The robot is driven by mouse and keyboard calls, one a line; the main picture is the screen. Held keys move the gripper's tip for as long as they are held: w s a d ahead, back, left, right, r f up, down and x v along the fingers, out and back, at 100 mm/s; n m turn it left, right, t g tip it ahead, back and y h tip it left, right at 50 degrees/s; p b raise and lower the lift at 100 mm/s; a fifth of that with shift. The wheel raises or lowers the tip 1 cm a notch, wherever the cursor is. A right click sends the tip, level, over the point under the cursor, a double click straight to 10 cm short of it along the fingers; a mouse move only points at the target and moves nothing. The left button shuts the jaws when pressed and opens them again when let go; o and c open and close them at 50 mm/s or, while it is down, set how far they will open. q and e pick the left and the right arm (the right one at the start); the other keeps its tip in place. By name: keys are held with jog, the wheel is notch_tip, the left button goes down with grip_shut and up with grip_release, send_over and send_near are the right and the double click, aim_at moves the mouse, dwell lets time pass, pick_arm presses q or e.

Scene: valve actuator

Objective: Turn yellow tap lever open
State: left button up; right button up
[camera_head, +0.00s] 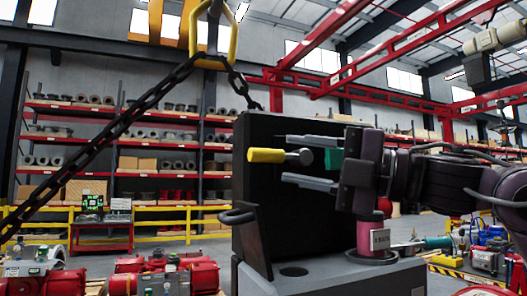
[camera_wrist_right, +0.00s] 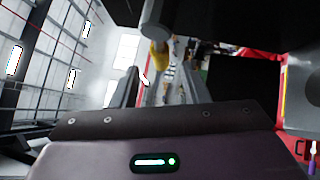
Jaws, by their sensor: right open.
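The yellow tap lever (camera_head: 268,155) points left in front of a black panel, with a grey metal rounded end on its right. My right gripper (camera_head: 285,158) comes in from the right and is open. One grey finger is above the lever's grey end and the other below it, with gaps on both sides. In the right wrist view the yellow lever (camera_wrist_right: 158,50) shows ahead, beyond and between the open fingers of the right gripper (camera_wrist_right: 159,72). Contact with the lever cannot be made out. My left gripper is not in view.
The black panel (camera_head: 270,210) stands upright behind the lever on a grey base. A dark handle (camera_head: 238,216) sticks out at its left. A heavy chain (camera_head: 110,140) hangs from a yellow hook at the upper left. Red machines (camera_head: 165,277) stand at the lower left.

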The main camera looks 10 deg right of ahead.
aim_at(269, 152)
jog(key=p+x, duration=0.1)
jog(key=x, duration=0.1)
jog(key=p+x, duration=0.1)
jog(key=x, duration=0.1)
jog(key=shift+s+a+r, duration=0.15)
jog(key=shift+a+r, duration=0.1)
jog(key=shift+a, duration=0.05)
jog(key=shift+w+a+f+p, duration=0.1)
jog(key=shift+w+a+p, duration=0.15)
jog(key=shift+w, duration=0.25)
jog(key=shift+w+a+f+p, duration=0.1)
jog(key=shift+w+a, duration=0.25)
jog(key=shift+w, duration=0.15)
jog(key=shift+s, duration=0.3)
jog(key=shift+d+r, duration=0.1)
jog(key=shift+c, duration=0.5)
jog(key=c, duration=0.5)
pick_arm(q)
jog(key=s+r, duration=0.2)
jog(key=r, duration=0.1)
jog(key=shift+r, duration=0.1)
pick_arm(e)
grip_shut()
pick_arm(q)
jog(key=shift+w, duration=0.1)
